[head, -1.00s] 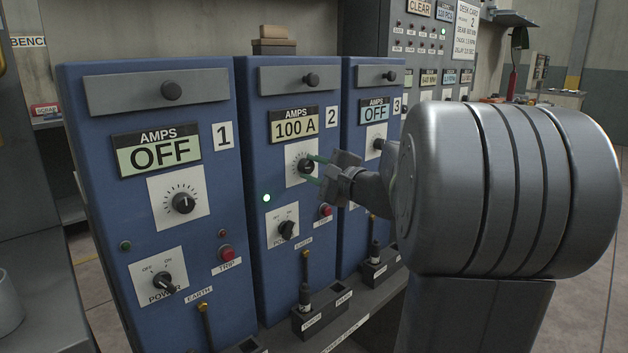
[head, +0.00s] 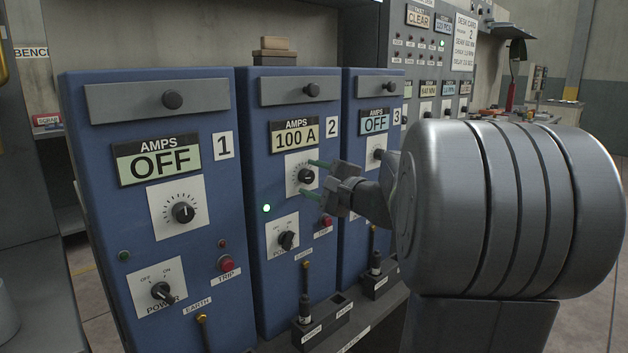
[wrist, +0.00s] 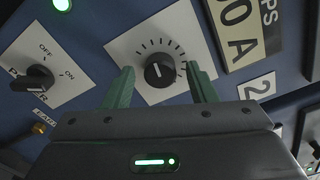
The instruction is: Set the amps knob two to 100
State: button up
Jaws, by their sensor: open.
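The amps knob two (head: 306,175) is a black dial with a pale pointer on a white scale plate, on the blue cabinet marked 2. The display above it (head: 296,136) reads 100 A, and a green lamp (head: 267,208) is lit below left. My gripper (head: 321,180) is in front of the knob, its green fingers open and pointing at the plate. In the wrist view the knob (wrist: 160,71) sits between and beyond the two spread fingertips, with a gap on each side and no contact seen.
Cabinet 1 (head: 150,250) at left and cabinet 3 (head: 360,230) at right both read OFF. Below knob two are a power switch (head: 286,240) and a red trip button (head: 326,221). My arm hides the area right of cabinet 3.

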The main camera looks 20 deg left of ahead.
jog(key=p+v, duration=0.1)
jog(key=v, duration=1.3)
jog(key=shift+p, duration=0.3)
jog(key=shift+a, duration=0.15)
jog(key=b+x, duration=0.1)
jog(key=x, duration=1.2)
jog(key=shift+w+a+b, duration=0.25)
jog(key=shift+a+b, duration=0.05)
